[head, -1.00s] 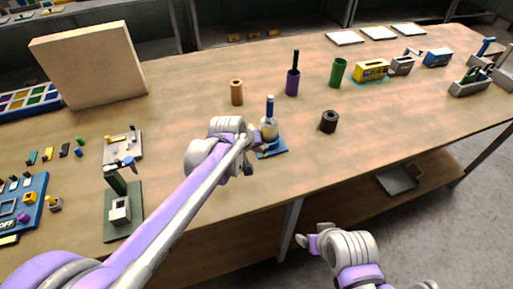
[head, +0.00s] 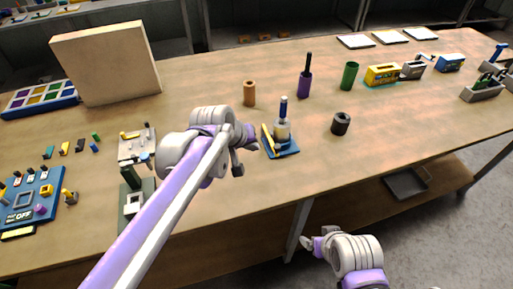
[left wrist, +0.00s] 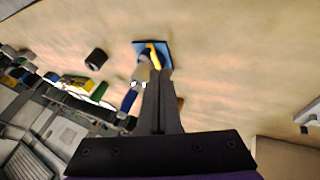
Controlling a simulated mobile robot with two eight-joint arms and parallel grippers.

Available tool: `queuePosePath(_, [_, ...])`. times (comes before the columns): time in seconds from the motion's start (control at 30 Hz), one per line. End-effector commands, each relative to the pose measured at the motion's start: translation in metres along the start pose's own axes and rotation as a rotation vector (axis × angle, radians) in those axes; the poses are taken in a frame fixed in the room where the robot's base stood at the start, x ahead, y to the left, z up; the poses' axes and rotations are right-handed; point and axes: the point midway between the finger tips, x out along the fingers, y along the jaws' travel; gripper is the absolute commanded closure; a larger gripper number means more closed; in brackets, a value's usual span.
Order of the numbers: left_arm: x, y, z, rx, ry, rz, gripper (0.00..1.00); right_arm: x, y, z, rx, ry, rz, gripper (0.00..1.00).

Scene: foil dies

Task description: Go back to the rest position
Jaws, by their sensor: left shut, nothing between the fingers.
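My left gripper (head: 243,153) is shut and empty above the wooden table (head: 330,170), just left of the blue stand (head: 284,150). The stand holds a pale cylinder with a dark blue peg (head: 283,108) upright in it, and a yellow piece lies along its left side. In the left wrist view the shut fingers (left wrist: 160,90) point towards the stand (left wrist: 140,47) and overlap part of it in the picture. My right gripper (head: 308,243) is low, in front of the table's front edge, and its fingers are too small to read.
An orange-brown tube (head: 249,94), a purple holder (head: 304,84), a green tube (head: 349,76) and a dark ring (head: 341,124) stand around the blue stand. A beige panel (head: 106,64) stands at the back left. The front middle of the table is clear.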

Motion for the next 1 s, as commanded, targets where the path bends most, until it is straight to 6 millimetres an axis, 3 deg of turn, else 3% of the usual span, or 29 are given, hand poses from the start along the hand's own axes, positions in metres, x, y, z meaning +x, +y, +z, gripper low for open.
queuePosePath(0.13, [-0.008,0.000,0.001,0.000,0.000,0.000,1.00,0.000,0.000,0.000,0.000,0.000,0.000,0.14])
queuePosePath(0.73, [-0.012,-0.006,0.004,0.004,0.003,-0.008,1.00,0.000,0.000,0.000,0.000,0.000,0.000,0.14])
queuePosePath(0.87, [-0.028,-0.041,0.025,0.032,0.015,-0.054,1.00,0.000,0.000,0.000,0.000,0.000,0.000,0.14])
queuePosePath(1.0, [-0.052,-0.106,0.073,0.088,0.032,-0.144,1.00,0.000,0.000,0.000,0.000,0.000,0.000,0.14])
